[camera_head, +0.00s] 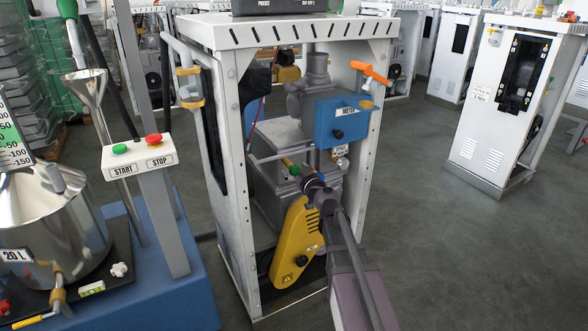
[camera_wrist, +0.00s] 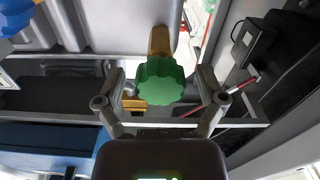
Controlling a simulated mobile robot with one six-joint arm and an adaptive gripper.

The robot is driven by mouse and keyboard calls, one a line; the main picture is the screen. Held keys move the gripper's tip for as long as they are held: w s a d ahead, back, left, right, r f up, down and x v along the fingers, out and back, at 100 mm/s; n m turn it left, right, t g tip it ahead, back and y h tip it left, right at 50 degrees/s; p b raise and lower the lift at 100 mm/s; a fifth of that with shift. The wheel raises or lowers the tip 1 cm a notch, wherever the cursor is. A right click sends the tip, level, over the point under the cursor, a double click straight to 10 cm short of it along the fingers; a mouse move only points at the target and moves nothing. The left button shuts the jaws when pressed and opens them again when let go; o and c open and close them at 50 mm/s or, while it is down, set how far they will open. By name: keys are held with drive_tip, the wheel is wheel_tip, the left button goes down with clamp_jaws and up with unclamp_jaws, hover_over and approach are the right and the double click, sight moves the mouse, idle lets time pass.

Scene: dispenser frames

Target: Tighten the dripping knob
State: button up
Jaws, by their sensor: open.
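A green ribbed knob (camera_wrist: 160,80) sits on a brass stem (camera_wrist: 160,40) and shows large in the middle of the wrist view. In the head view the green knob (camera_head: 294,170) is small, inside the open white dispenser frame (camera_head: 228,120). My gripper (camera_wrist: 161,77) is open, with one finger to the left of the knob and one to the right, and gaps show on both sides. In the head view my gripper (camera_head: 309,180) is right beside the knob and partly covers the area around it. No drip can be made out.
A blue meter box (camera_head: 335,122) and an orange-handled valve (camera_head: 368,72) are above and right of my gripper. A yellow guard (camera_head: 296,243) stands below it. A start/stop post (camera_head: 140,152) and steel pot (camera_head: 45,215) are at left.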

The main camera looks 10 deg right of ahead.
drive_tip(key=c, duration=1.1)
drive_tip(key=shift+c, duration=0.2)
drive_tip(key=shift+m, duration=0.5)
drive_tip(key=m, duration=1.1)
drive_tip(key=shift+w+d, duration=0.1)
drive_tip(key=shift+d, duration=0.1)
drive_tip(key=o, duration=1.1)
drive_tip(key=shift+o, duration=0.2)
